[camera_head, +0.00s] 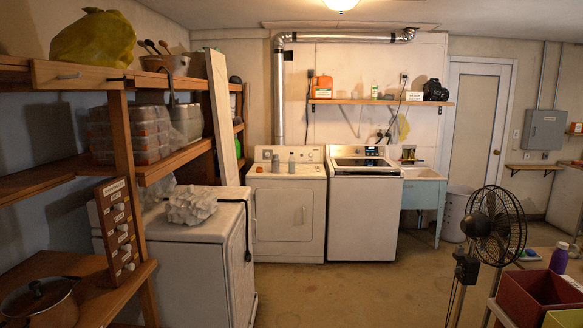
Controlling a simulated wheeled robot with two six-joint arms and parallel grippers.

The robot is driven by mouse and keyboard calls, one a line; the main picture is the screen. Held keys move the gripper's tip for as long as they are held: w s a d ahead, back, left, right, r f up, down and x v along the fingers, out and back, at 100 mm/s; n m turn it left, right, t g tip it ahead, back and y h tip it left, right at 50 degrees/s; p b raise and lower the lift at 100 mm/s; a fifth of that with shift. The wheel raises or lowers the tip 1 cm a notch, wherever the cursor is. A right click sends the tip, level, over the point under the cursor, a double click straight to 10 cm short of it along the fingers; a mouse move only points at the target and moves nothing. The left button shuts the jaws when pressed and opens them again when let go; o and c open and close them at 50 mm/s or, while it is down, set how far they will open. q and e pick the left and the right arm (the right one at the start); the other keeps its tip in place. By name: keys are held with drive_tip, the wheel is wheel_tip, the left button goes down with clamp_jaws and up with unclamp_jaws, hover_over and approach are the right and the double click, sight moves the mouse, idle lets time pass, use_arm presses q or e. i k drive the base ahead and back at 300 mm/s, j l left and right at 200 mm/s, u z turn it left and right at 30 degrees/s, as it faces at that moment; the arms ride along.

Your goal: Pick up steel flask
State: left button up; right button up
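Two small bottle-shaped items stand on top of the left white machine near its back panel. The right one, a pale grey bottle (291,162), looks like it could be the steel flask, but it is too small to be sure. The left one, a darker grey bottle (275,162), stands close beside it, and it too could be the flask. Neither of my grippers shows in the head view.
The left white machine (290,215) stands beside the washer (362,215) and utility sink (424,173). A low white appliance (190,265) and wooden shelves (120,150) are left. A black fan (495,225) and red bin (535,298) are right. The middle floor (350,290) is clear.

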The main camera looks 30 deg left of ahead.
sight(275, 162)
drive_tip(key=i+j+u, duration=0.3)
drive_tip(key=i, duration=0.2)
drive_tip(key=i+j+u, duration=0.25)
drive_tip(key=i, duration=1.1)
drive_tip(key=i+j+z, duration=0.15)
drive_tip(key=i, duration=0.7)
drive_tip(key=i+l, duration=0.1)
drive_tip(key=i, duration=0.85)
drive_tip(key=i+u, duration=0.1)
drive_tip(key=i, duration=0.85)
drive_tip(key=i+j+u, duration=0.1)
drive_tip(key=i+u, duration=0.35)
drive_tip(key=i+l+u, duration=0.1)
drive_tip(key=i+u, duration=0.3)
drive_tip(key=i, duration=0.25)
drive_tip(key=i+l+u, duration=0.3)
drive_tip(key=i+u, duration=0.15)
drive_tip(key=i, duration=0.1)
